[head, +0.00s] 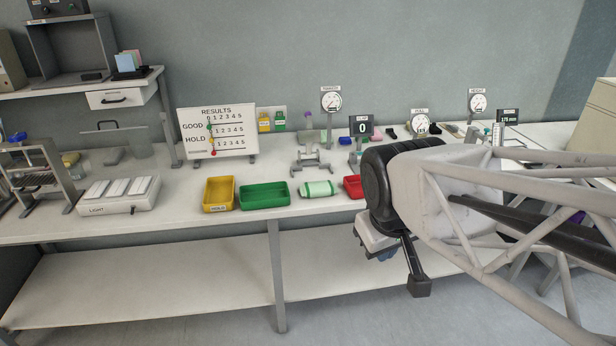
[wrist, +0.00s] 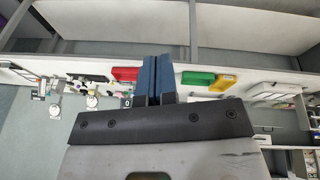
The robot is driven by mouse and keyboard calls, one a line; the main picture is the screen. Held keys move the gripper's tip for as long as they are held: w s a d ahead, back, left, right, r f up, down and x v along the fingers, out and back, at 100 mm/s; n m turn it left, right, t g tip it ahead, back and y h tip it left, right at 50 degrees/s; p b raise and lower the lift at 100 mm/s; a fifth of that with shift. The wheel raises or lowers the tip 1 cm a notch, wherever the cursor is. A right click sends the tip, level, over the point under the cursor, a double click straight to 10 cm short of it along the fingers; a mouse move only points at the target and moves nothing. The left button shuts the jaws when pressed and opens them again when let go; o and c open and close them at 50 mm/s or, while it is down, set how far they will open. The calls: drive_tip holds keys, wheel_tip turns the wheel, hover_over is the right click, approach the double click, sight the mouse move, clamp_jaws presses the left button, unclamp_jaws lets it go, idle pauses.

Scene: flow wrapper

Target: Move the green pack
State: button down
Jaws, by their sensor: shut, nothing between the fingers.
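The green pack (head: 319,189) is a pale green and white wrapped roll. It lies on its side near the front edge of the bench in the head view, between the green tray (head: 264,196) and the red tray (head: 353,187). In the wrist view I cannot make out the pack; my fingers cover the area between the red tray (wrist: 125,74) and the green tray (wrist: 198,79). My gripper (wrist: 158,60) is shut with its dark blue fingers together and empty. In the head view it is to the right of the pack, apart from it, mostly hidden by my wrist.
A yellow tray (head: 219,195) stands left of the green tray. A metal stand (head: 311,162) is behind the pack. A results board (head: 217,132), a light box (head: 119,194) and several dials stand along the bench. My arm hides part of the bench's right side.

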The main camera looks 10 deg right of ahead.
sight(324, 194)
drive_tip(key=w+d+f+n+t+h, duration=0.1)
drive_tip(key=w+d+f+n+t, duration=0.15)
drive_tip(key=w+n, duration=0.8)
drive_tip(key=w+d+f+n+t+h, duration=0.1)
drive_tip(key=w+d+f+n, duration=0.15)
drive_tip(key=w+n, duration=0.8)
drive_tip(key=w+a+f+n+t+y, duration=0.1)
drive_tip(key=w+f+n, duration=0.5)
drive_tip(key=w, duration=0.3)
drive_tip(key=w+a+f+n+t+y, duration=0.1)
drive_tip(key=w+f+n, duration=0.5)
drive_tip(key=w, duration=0.4)
drive_tip(key=shift+a+f+n+y, duration=0.25)
drive_tip(key=shift+f+n+y, duration=0.15)
drive_tip(key=shift+f, duration=0.5)
drive_tip(key=shift+w+f, duration=0.1)
drive_tip(key=shift+w, duration=0.05)
drive_tip(key=x, duration=0.9)
drive_tip(key=shift+w+f, duration=0.25)
drive_tip(key=shift+w, duration=2.05)
drive_tip(key=shift+w, duration=0.1)
